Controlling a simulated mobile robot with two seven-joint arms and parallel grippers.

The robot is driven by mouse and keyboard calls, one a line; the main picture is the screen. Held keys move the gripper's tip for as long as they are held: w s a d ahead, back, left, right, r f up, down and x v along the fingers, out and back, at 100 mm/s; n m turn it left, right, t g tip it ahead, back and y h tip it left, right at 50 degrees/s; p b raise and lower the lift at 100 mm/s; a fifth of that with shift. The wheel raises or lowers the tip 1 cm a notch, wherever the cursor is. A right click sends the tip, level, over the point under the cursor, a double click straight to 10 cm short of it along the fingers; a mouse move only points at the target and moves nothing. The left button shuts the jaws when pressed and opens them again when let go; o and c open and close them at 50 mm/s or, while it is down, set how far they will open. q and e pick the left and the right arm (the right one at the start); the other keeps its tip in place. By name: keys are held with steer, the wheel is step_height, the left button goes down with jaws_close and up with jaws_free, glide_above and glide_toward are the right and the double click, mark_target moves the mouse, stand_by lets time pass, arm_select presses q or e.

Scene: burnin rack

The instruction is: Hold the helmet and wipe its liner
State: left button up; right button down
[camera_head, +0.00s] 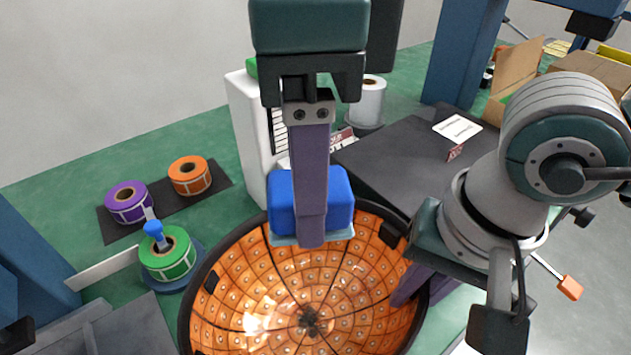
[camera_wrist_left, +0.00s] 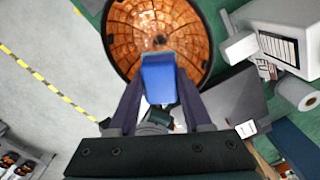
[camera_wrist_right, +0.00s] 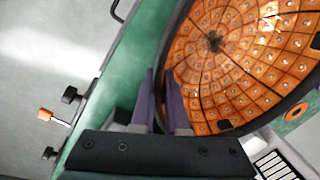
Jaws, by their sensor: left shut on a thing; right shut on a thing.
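The helmet (camera_head: 260,318) is a dark bowl lying opening up, its orange tiled liner facing me; it also shows in the left wrist view (camera_wrist_left: 122,42) and the right wrist view (camera_wrist_right: 215,75). My left gripper (camera_head: 312,225) is shut on a blue block (camera_head: 340,200) with a pale underside, a wiping sponge by its look; it also shows in the left wrist view (camera_wrist_left: 158,78). The block is over the far part of the opening; I cannot tell whether it touches the liner. My right gripper (camera_wrist_right: 163,95) is shut on the helmet's rim, at its right side in the head view (camera_head: 412,285).
Purple (camera_head: 127,202), orange (camera_head: 190,176) and green (camera_head: 167,253) label rolls stand left of the helmet. A white label printer (camera_head: 250,135) and a white roll (camera_head: 369,100) stand behind it. A dark slab (camera_head: 400,155) lies behind right. Cardboard boxes (camera_head: 590,80) sit far right.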

arm_select(q)
step_height(320, 180, down, 6)
steer(key=n, duration=0.6)
glide_above(317, 319)
steer(key=shift+s+a+f, duration=0.1)
steer(key=shift+f, duration=1.85)
steer(key=shift+s+a+f, duration=0.1)
steer(key=shift+a+f, duration=0.05)
steer(key=shift+f, duration=1.85)
steer(key=shift+s+a+f, duration=0.1)
steer(key=shift+f, duration=1.85)
steer(key=shift+f, duration=1.1)
steer(key=shift+a, duration=0.1)
steer(key=shift+s+a+r, duration=0.1)
steer(key=shift+s+a, duration=0.15)
steer(key=shift+a, duration=0.1)
steer(key=shift+w+d, duration=0.55)
steer(key=shift+d, duration=0.25)
steer(key=shift+s+a, duration=0.6)
steer(key=shift+a, duration=0.15)
